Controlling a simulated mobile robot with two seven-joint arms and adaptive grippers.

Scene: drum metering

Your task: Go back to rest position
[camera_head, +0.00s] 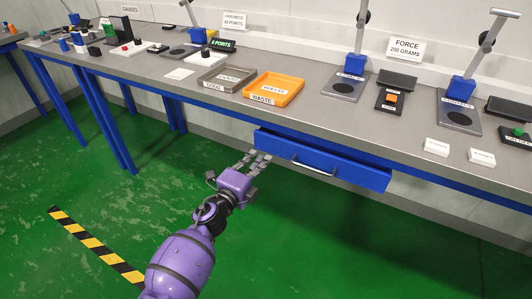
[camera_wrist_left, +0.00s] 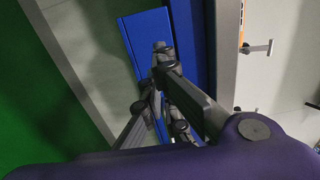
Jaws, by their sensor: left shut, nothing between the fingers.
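My left gripper (camera_head: 257,160) is shut and empty in the head view. It is in front of the bench, close to the left end of a blue drawer (camera_head: 340,170) with a metal handle (camera_head: 314,168). The drawer front stands below the grey bench top (camera_head: 330,123). In the left wrist view, the gripper fingers (camera_wrist_left: 162,55) overlap the blue drawer (camera_wrist_left: 150,30); I cannot tell whether they touch it. My right gripper is not in view.
On the bench are a grey tray (camera_head: 226,85), an orange waste tray (camera_head: 293,86), and stands with blue bases (camera_head: 355,64). Small white blocks (camera_head: 437,147) lie near the front right edge. The green floor (camera_head: 330,245) is open, with a striped line (camera_head: 93,246).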

